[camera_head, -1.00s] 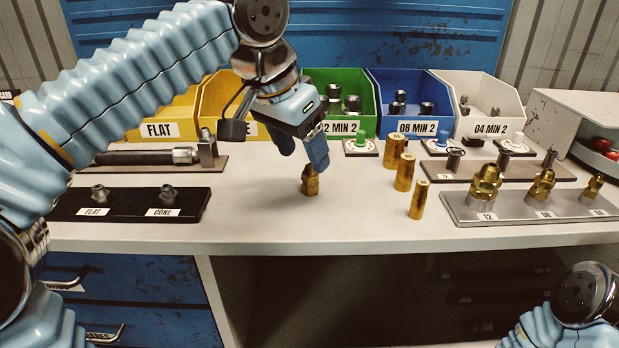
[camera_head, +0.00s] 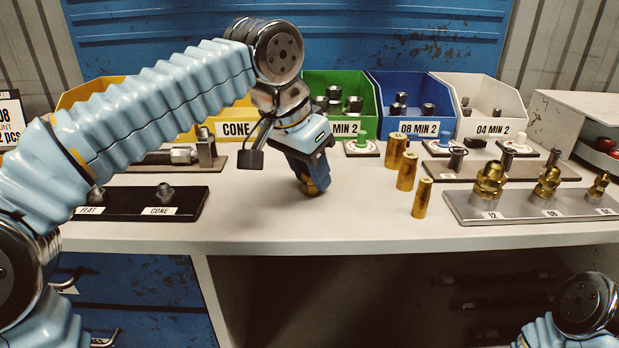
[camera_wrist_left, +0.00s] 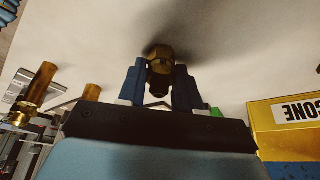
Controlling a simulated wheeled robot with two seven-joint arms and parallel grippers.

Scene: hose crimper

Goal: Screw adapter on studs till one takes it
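A brass adapter (camera_head: 313,187) stands on the bench near its middle. My left gripper (camera_head: 309,182) points down at a tilt with its blue fingers on either side of it. The left wrist view shows the adapter's hex (camera_wrist_left: 160,62) between the two fingertips (camera_wrist_left: 160,82), very close to both; whether they press on it cannot be told. The black plate at left carries a FLAT stud (camera_head: 96,194) and a CONE stud (camera_head: 165,191), both bare. My right gripper is out of view; only part of that arm shows at bottom right.
Several brass cylinders (camera_head: 406,171) stand right of my gripper. A grey plate (camera_head: 470,209) holds brass fittings marked 12 and 08, plus a smaller one. A brown plate (camera_head: 435,172) with dark pegs lies behind. Labelled bins (camera_head: 417,127) line the back. The bench front is clear.

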